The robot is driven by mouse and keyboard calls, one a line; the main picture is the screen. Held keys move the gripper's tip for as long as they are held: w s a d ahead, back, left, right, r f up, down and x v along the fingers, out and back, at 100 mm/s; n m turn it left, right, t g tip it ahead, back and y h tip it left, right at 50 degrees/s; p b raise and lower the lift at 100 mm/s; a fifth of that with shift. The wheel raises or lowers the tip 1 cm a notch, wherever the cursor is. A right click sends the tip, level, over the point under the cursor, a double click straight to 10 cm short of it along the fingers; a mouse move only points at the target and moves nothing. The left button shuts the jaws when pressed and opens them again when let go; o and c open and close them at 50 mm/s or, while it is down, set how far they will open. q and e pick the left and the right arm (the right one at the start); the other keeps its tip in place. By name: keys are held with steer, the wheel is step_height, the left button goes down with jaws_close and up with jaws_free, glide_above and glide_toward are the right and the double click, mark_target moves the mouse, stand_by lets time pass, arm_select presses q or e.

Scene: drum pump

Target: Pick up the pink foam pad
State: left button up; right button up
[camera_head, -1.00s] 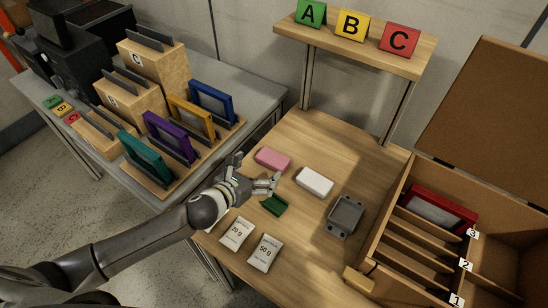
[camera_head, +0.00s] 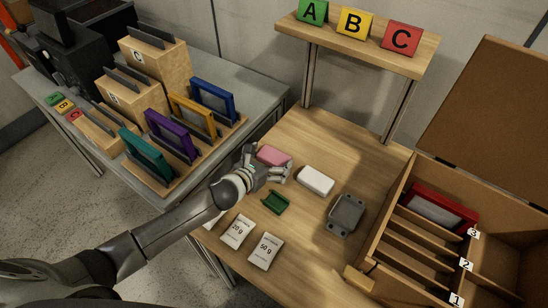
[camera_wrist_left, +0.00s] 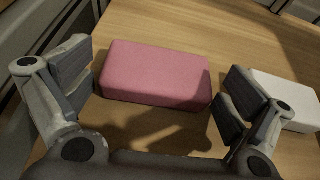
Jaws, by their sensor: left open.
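The pink foam pad (camera_head: 274,155) lies flat on the wooden table, left of a white pad (camera_head: 316,180). My left gripper (camera_head: 268,163) is right at the pink pad in the head view and partly covers it. In the left wrist view the pink pad (camera_wrist_left: 155,74) lies between and beyond the two spread fingers (camera_wrist_left: 160,95), whose shadow falls on the table in front of it. The gripper is open and empty. The white pad (camera_wrist_left: 284,98) shows behind the right finger. My right gripper is not in view.
A green holder (camera_head: 275,202), a grey metal box (camera_head: 346,214) and white 20 g (camera_head: 238,231) and 50 g (camera_head: 265,250) packets lie nearby. An open compartment box (camera_head: 393,205) stands right. A raised shelf (camera_head: 357,45) with A, B, C signs is behind.

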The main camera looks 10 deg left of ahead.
arm_select(q)
steer(key=c, duration=0.5)
steer(key=shift+c, duration=0.2)
